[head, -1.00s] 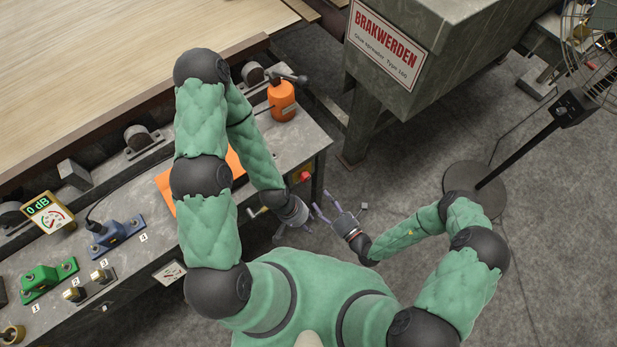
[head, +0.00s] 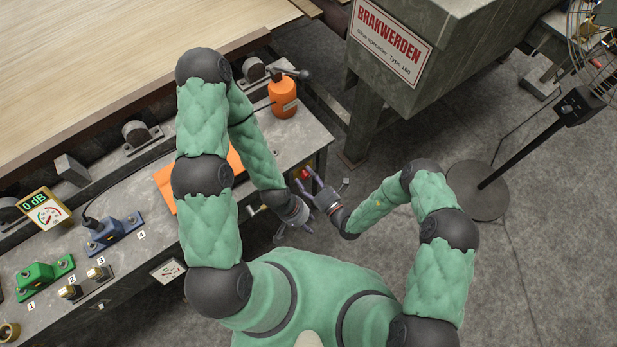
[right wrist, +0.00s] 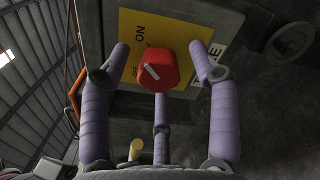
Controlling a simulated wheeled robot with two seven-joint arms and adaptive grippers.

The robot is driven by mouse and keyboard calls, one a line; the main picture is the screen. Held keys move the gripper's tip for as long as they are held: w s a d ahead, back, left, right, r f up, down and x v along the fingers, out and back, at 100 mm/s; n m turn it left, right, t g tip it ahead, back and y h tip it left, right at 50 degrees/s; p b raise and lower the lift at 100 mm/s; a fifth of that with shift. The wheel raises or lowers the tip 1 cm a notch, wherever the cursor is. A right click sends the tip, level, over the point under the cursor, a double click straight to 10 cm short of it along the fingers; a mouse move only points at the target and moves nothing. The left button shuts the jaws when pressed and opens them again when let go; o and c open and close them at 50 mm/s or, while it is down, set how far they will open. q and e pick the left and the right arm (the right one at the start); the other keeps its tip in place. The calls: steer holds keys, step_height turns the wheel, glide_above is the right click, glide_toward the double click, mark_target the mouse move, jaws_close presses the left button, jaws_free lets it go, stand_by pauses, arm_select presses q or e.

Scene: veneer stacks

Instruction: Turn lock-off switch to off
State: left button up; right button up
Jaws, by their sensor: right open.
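The lock-off switch is a red knob (right wrist: 157,69) with a white mark, on a yellow plate (right wrist: 192,38) lettered ON and OFF in the right wrist view. The mark lies slanted; I cannot tell which word it points to. In the head view the red knob (head: 304,173) is small, at the bench's right end. My right gripper (head: 312,180) is open, close to the knob. In the right wrist view its three purple fingers (right wrist: 160,82) stand spread around the knob; contact is not clear. My left gripper (head: 292,234) hangs just below, fingers apart and empty.
A yellow knob (right wrist: 135,149) shows low in the right wrist view. The grey bench (head: 120,205) carries an orange canister (head: 283,97), an orange sheet (head: 165,180) and numbered fixtures. The glue spreader (head: 390,75) stands behind right, a fan stand (head: 520,155) further right. Floor there is open.

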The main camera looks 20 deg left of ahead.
steer(key=shift+a, duration=0.1)
steer(key=c, duration=1.1)
steer(key=shift+c, duration=0.2)
steer(key=shift+n, duration=0.3)
steer(key=n+p, duration=0.1)
steer(key=n, duration=0.2)
steer(key=n+p, duration=0.2)
steer(key=n, duration=0.3)
steer(key=n+p, duration=0.1)
steer(key=n, duration=0.3)
steer(key=shift+f+n, duration=0.1)
steer(key=shift+n, duration=0.3)
steer(key=shift+n+p, duration=0.4)
steer(key=shift+n, duration=1.8)
